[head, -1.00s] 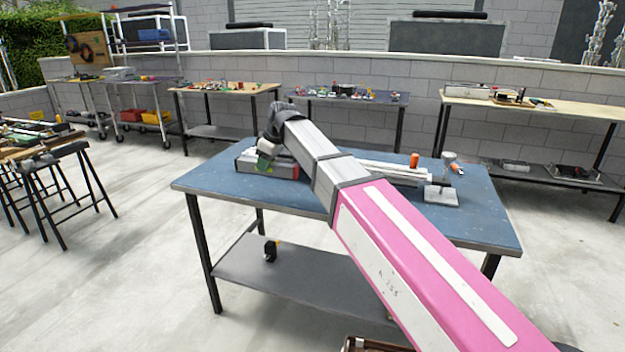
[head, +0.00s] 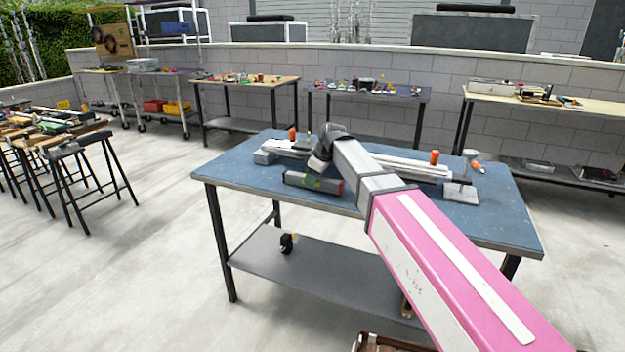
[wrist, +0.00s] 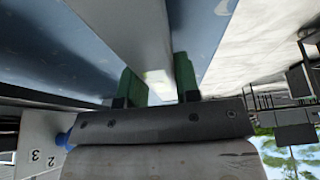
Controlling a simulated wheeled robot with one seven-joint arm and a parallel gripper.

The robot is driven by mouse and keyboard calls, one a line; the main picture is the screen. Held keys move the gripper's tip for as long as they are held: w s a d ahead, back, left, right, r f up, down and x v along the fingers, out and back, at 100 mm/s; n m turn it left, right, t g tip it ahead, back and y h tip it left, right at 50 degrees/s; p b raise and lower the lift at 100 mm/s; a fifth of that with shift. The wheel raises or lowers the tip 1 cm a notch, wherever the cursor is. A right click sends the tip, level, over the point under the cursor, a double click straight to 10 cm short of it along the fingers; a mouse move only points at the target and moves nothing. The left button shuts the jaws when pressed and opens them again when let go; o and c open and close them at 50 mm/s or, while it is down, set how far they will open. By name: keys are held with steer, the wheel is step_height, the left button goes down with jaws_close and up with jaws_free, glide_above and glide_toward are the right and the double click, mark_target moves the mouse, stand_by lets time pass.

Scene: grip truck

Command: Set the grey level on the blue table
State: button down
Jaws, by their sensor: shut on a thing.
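The grey level (head: 299,179), a short bar with a dark red end, shows at the left front part of the blue table (head: 225,172). My gripper (head: 318,168) is shut on it from above, with a green fingertip against its side. In the wrist view the level (wrist: 135,35) runs between the two green fingertips (wrist: 160,82). I cannot tell whether its underside touches the tabletop or hangs just above it. My forearm hides part of the table's middle.
A long pale rail with orange-handled clamps (head: 434,157) lies along the table behind the level. A grey stand (head: 460,192) is at the right. The table's front left is bare. A black tape measure (head: 287,243) sits on the lower shelf (head: 300,262).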

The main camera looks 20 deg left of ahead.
steer(key=shift+f, duration=0.2)
steer(key=c, duration=0.8)
jaws_free()
steer(key=v, duration=1.2)
